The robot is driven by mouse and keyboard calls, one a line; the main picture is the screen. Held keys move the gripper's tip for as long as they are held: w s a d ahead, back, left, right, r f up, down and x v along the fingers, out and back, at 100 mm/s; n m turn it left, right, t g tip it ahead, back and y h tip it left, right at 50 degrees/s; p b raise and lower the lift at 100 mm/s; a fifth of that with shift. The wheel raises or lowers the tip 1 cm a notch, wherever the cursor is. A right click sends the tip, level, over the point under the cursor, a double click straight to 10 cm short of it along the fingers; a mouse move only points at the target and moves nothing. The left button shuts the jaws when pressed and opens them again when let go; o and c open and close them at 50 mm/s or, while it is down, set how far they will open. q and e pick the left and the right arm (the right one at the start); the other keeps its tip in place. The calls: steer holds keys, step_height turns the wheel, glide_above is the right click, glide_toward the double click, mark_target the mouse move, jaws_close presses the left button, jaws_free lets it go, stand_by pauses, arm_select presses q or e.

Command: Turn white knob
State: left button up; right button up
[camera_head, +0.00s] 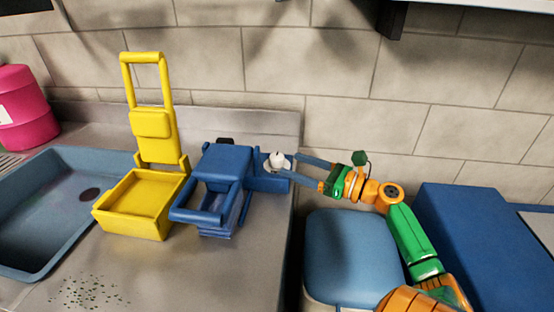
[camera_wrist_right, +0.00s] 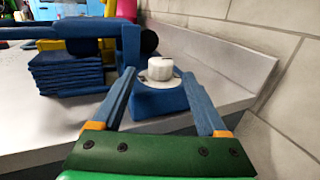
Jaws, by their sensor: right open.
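The white knob (camera_head: 277,157) sits on a pale round plate on top of a blue block (camera_head: 266,182) at the right end of the counter, beside the blue device. In the right wrist view the knob (camera_wrist_right: 161,68) stands upright, straight ahead between the fingertips. My right gripper (camera_head: 295,168) reaches in from the right with blue fingers apart. The open fingers (camera_wrist_right: 158,76) flank the knob in the wrist view, with nothing held. Whether a fingertip touches the knob or its plate, I cannot tell. My left gripper is not in view.
A blue device (camera_head: 222,170) and a yellow one with a tall handle (camera_head: 150,200) stand left of the knob. A sink (camera_head: 45,215) and pink container (camera_head: 22,108) are farther left. The tiled wall (camera_head: 330,105) is close behind. A light-blue lidded bin (camera_head: 350,255) stands below my right arm.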

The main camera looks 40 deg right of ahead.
mark_target(277, 163)
steer(key=x, duration=0.4)
steer(key=shift+w+f, duration=0.1)
steer(key=shift+w, duration=0.25)
jaws_close()
steer(key=shift+s+a+h+p, duration=0.1)
steer(key=shift+h+p, duration=0.2)
steer(key=shift+p, duration=0.35)
steer(key=m+h+p, duration=0.1)
steer(key=h+p, duration=0.1)
steer(key=p, duration=0.1)
steer(key=m+h+p, duration=0.3)
steer(key=h+p, duration=0.1)
steer(key=p, duration=0.1)
steer(key=shift+a+r+m+h+p, duration=0.3)
steer(key=shift+a+r, duration=0.05)
steer(key=m+h, duration=0.1)
steer(key=h+p, duration=0.1)
steer(key=shift+a+f+m+h, duration=0.1)
steer(key=shift+f+m+h, duration=0.1)
steer(key=shift+m+h, duration=0.2)
steer(key=shift+a+f+m+h, duration=0.1)
steer(key=shift+m+h, duration=0.3)
steer(key=shift+h, duration=0.2)
steer(key=shift+a+f+m+g+h, duration=0.1)
steer(key=shift+f+m+g+h, duration=0.05)
steer(key=shift+m+g+h, duration=1.15)
steer(key=shift+m+h+b, duration=0.3)
steer(key=shift+h, duration=0.6)
steer(key=shift+m+g+h, duration=0.3)
steer(key=shift+g+h, duration=0.1)
